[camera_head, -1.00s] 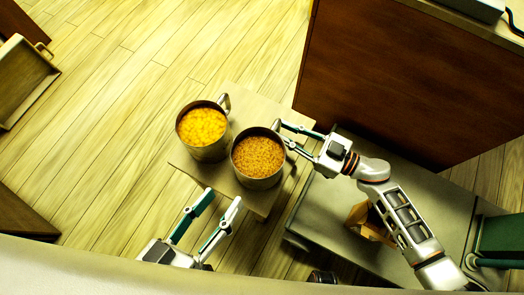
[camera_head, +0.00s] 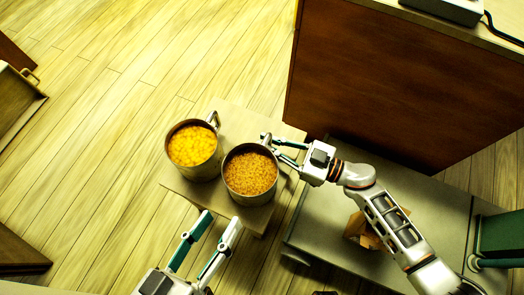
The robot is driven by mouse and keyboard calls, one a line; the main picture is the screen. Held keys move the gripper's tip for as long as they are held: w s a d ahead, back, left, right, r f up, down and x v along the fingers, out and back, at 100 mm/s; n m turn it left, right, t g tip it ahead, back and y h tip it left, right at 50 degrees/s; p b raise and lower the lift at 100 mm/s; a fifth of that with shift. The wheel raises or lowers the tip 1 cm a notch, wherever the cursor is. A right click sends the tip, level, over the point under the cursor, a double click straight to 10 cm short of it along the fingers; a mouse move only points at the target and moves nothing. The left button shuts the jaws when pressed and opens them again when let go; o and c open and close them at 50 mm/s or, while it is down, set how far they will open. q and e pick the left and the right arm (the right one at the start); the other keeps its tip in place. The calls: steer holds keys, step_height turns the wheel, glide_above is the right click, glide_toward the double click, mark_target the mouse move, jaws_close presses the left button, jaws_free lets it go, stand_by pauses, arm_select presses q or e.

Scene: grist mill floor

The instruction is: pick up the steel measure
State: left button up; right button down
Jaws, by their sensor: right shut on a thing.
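Two steel measures with side handles stand close together on a pale board (camera_head: 240,113). The right measure (camera_head: 249,196) is full of brown-gold grain; the left measure (camera_head: 194,174) holds a brighter yellow-orange filling. My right gripper (camera_head: 271,143) is shut on the handle of the right measure, at its upper right. I cannot tell whether this measure is raised off the board. My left gripper (camera_head: 221,217) is open and empty, with its fingers pointing up the picture just in front of the board.
A grey platform (camera_head: 330,225) lies under my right arm, with a brown paper-like object (camera_head: 361,231) and a green box (camera_head: 502,236) on it. A brown wooden cabinet (camera_head: 390,85) stands behind.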

steer(key=shift+w+r, duration=0.15)
steer(key=shift+r, duration=0.4)
steer(key=r+p, duration=0.1)
steer(key=r, duration=0.2)
steer(key=r+p, duration=0.2)
steer(key=r, duration=0.1)
steer(key=r+p, duration=0.2)
steer(key=r, duration=0.1)
steer(key=shift+w+r, duration=0.25)
steer(key=shift+r, duration=0.15)
arm_select(q)
steer(key=a+f+m+g+y+p, duration=0.1)
steer(key=a+m+p, duration=0.4)
steer(key=a, duration=0.5)
steer(key=shift+s+a+f+m+g+y, duration=0.2)
steer(key=shift+s+f+m+g+y, duration=0.1)
steer(key=shift+f+m+y, duration=0.4)
arm_select(e)
step_height(320, 180, up, 9)
steer(key=shift+s+r, duration=0.2)
steer(key=shift+s, duration=0.1)
arm_select(q)
steer(key=shift+r, duration=0.1)
arm_select(e)
steer(key=c, duration=2.8)
jaws_free()
